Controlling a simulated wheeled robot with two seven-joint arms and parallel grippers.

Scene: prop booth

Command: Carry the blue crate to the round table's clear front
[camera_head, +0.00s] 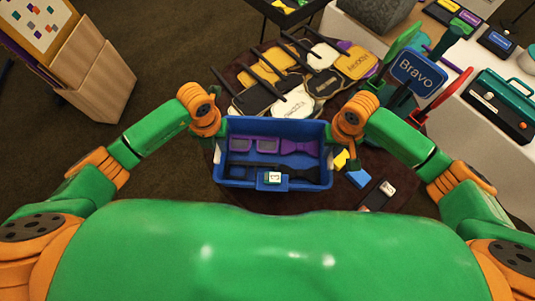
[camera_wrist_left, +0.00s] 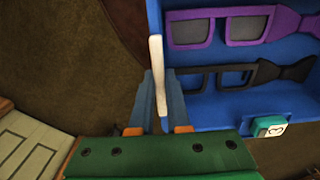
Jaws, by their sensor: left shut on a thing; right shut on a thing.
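The blue crate (camera_head: 222,170) is level between my two grippers, over the near part of the dark round table (camera_head: 398,197). Purple glasses and a black pair with a bow-tie shape lie in it. My right gripper (camera_head: 334,130) is shut on the right wall. The crate hides the table below; I cannot tell whether it touches.
Paddle-like signs (camera_head: 290,95) cover the table's back. A blue block (camera_head: 357,178), yellow pieces and a dark tagged item (camera_head: 378,195) lie right of the crate. A white table (camera_head: 470,140) with cases stands right. A wooden rack (camera_head: 100,85) stands left on open floor.

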